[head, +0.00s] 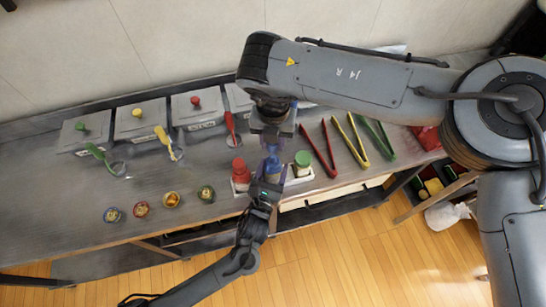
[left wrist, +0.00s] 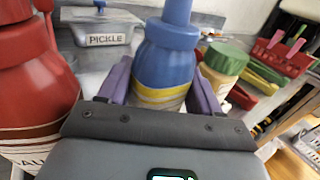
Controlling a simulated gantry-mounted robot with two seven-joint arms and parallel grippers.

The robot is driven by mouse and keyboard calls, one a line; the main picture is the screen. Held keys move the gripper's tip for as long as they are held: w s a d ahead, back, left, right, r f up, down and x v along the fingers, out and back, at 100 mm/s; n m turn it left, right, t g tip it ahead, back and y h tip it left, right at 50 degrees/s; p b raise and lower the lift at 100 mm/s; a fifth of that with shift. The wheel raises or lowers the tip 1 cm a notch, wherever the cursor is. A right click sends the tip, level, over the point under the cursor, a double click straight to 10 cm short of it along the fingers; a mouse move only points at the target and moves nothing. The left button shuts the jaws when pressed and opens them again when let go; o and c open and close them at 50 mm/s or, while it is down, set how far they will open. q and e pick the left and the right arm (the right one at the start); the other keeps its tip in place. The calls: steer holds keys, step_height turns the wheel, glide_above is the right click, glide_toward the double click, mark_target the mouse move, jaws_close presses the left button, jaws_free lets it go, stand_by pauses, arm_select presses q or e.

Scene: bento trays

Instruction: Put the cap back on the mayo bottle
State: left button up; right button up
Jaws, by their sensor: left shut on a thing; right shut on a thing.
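The blue-topped bottle (head: 272,166), which I take as the mayo bottle, stands upright on the counter between a red bottle (head: 240,172) and a green-capped bottle (head: 302,160). In the left wrist view, the blue-topped bottle (left wrist: 166,58) has a yellow band and a narrow blue tip cut by the frame. My left gripper (head: 268,182) is shut on its sides, purple fingers on either side. My right gripper (head: 272,143) is directly above it, pointing down, shut at the blue tip, apparently on the cap. Whether the cap is seated is hidden.
The red sauce bottle (left wrist: 35,90) is close on the left, and the green-capped bottle (left wrist: 223,65) close on the right. Red tongs (head: 318,150), yellow tongs (head: 352,140) and green tongs (head: 377,138) lie right. Lidded bins (head: 140,120) line the back; small bowls (head: 172,199) sit front left.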

mark_target(273, 157)
steer(key=shift+f, duration=1.9)
steer(key=shift+f, duration=0.9)
steer(key=shift+f, duration=0.6)
